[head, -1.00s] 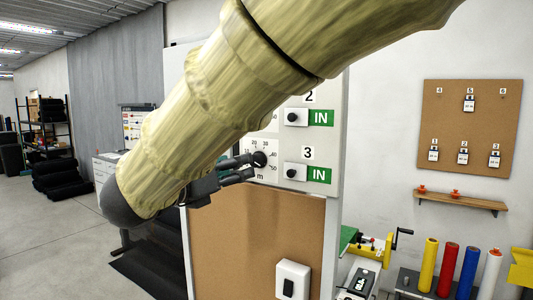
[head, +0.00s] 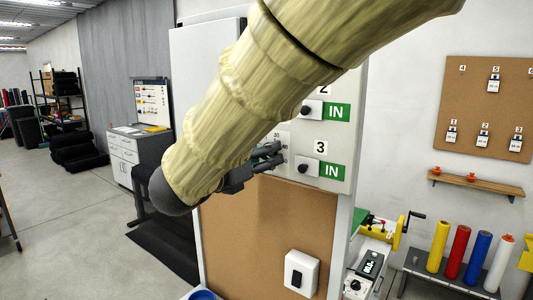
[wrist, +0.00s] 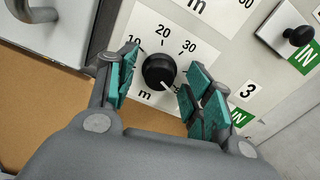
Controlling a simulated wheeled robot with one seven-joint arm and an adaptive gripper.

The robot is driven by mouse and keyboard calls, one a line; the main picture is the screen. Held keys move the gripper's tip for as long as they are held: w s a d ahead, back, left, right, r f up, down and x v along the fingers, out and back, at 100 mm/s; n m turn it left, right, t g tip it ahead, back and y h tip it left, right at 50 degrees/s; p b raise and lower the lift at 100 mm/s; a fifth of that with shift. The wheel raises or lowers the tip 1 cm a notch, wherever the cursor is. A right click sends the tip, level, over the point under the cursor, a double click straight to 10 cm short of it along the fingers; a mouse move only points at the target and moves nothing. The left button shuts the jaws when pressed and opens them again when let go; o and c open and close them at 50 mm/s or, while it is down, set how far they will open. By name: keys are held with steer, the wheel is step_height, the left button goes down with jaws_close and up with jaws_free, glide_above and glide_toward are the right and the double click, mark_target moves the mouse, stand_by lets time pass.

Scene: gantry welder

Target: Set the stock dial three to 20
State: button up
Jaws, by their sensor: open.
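The stock dial three is a black round knob (wrist: 159,71) on a white scale plate (wrist: 143,28) in the wrist view, in the row of label 3 (wrist: 248,91). The scale shows 10, 20 and 30 around the knob's upper side and "m" below it. The knob's white mark points to the lower right, away from 20; the number there is mostly hidden by a finger. In the head view my gripper (head: 279,155) largely hides the dial.
Black IN switches (head: 306,167) sit just right of the dial on the panel. A metal handle (wrist: 33,12) is at the upper left in the wrist view. A brown board (head: 255,225) lies below, with a white switch box (head: 301,272).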

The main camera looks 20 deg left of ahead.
steer(key=c, duration=1)
